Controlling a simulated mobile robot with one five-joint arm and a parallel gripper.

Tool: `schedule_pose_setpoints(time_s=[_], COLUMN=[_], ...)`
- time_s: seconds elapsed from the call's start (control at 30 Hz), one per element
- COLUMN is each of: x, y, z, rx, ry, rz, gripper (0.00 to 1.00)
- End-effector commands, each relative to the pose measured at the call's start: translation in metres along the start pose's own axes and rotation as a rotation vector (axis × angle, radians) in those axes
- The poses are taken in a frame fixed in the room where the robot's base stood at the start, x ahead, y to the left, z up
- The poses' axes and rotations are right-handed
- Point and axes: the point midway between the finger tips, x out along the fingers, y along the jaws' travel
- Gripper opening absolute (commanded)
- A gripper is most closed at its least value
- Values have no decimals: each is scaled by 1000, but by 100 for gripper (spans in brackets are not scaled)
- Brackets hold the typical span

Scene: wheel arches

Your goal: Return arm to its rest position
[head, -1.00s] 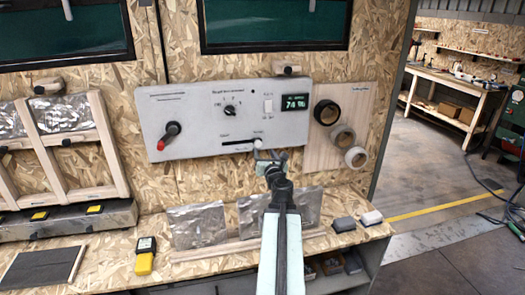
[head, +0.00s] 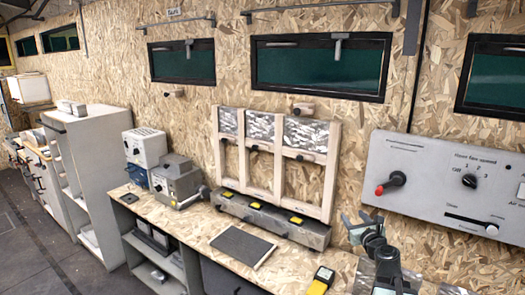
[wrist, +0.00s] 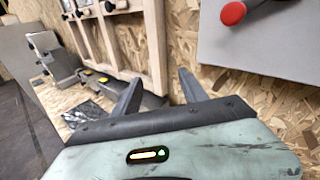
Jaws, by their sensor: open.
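My gripper (head: 364,228) is at the lower right of the head view, raised above the bench and in front of the chipboard wall. Its jaws are apart with nothing between them. In the wrist view my gripper's two dark fingers (wrist: 158,92) spread apart toward the wall, also empty. The grey control panel (head: 440,185) with its red-knobbed lever (head: 391,183) is to the right of my gripper. The panel also shows at the upper right of the wrist view (wrist: 275,45). My arm's lower links are mostly out of view.
A wooden frame (head: 283,157) stands on a grey base at the back of the bench (head: 190,218). A yellow meter (head: 320,281) and dark mat (head: 243,247) lie on the bench. Grey machines (head: 177,180) stand at its left end. Open floor (head: 40,235) lies far left.

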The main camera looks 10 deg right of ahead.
Motion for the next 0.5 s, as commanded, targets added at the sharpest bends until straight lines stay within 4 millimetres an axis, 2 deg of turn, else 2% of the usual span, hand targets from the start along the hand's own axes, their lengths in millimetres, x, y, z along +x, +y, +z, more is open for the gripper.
schedule_pose_setpoints(time_s=[0.03,0.07,0.1,0.17,0.2,0.27,0.3,0.37,0.4,0.47,0.5], x=[9,12,15,16,13,4,-5,-22,-38,-66,-86], y=[45,72,107,160,194,243,274,314,337,359,359], z=[0,-1,-4,-11,-18,-32,-43,-64,-82,-112,-134], rx=[-88,-152,-245,-398,-511,-696,-831,-1052,-1220,-1499,-1693], ry=[16,26,39,55,62,70,72,69,64,51,43], rz=[84,137,210,324,406,533,625,775,888,1084,1232], gripper=[51,51,51,51,51,51,51,51,51,51,51])
